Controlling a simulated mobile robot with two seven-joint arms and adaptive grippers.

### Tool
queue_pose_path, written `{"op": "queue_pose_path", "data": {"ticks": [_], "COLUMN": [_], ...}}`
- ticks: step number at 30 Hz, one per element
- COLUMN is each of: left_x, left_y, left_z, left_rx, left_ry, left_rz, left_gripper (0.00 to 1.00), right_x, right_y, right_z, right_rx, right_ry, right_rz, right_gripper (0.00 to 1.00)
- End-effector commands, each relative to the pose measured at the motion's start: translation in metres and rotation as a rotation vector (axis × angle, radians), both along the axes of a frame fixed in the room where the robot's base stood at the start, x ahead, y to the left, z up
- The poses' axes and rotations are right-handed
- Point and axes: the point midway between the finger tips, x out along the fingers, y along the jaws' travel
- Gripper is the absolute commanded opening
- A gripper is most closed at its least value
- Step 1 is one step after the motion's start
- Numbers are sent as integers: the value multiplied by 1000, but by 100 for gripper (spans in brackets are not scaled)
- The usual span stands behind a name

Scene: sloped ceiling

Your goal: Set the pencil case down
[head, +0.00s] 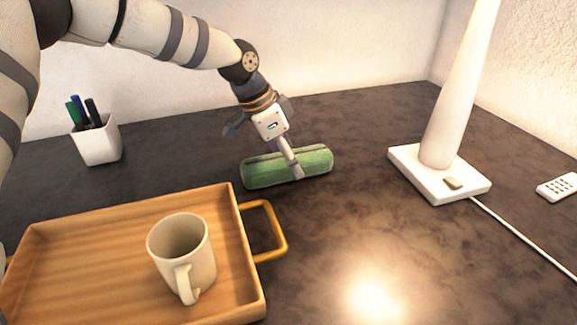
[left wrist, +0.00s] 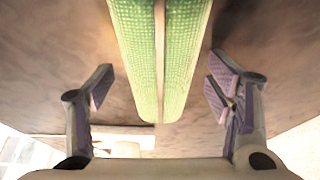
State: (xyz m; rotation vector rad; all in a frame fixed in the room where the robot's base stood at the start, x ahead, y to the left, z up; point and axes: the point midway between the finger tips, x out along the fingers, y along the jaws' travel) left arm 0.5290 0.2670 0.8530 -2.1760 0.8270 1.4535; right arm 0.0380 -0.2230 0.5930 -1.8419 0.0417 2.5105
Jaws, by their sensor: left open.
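The green pencil case (head: 318,160) lies on its side on the dark table, behind and right of the tray. My left gripper (head: 288,160) is over it, with one finger in front of its near side; the far fingertip is hard to make out. In the left wrist view the case (left wrist: 148,60), with a pale lengthwise strip, runs between the two spread fingers of the gripper (left wrist: 160,90). A gap shows on each side, so the gripper is open and not clamped on the case. My right gripper is not in view.
A wooden tray (head: 110,225) with a yellow handle (head: 279,228) holds a beige mug (head: 182,250). A white pen cup (head: 98,142) stands at the back left. A white lamp base (head: 425,178) with a cord and a remote (head: 560,187) are on the right. The front middle is clear.

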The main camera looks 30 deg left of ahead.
Motion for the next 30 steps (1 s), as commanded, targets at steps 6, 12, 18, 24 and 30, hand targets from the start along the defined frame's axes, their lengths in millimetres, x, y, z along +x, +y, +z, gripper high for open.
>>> {"op": "queue_pose_path", "data": {"ticks": [6,12,18,24,30], "left_x": [0,0,0,1,-42], "left_y": [0,0,0,1,-21], "left_z": [1,1,4,36,102], "left_rx": [0,0,0,1,3], "left_ry": [-1,-1,-1,-8,-24], "left_rz": [0,0,0,0,-3], "left_gripper": [39,12,12,12,12], "right_x": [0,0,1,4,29], "right_y": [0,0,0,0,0], "right_z": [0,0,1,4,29], "right_rx": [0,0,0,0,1], "right_ry": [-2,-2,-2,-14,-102], "right_rz": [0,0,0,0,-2], "right_gripper": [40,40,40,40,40]}}
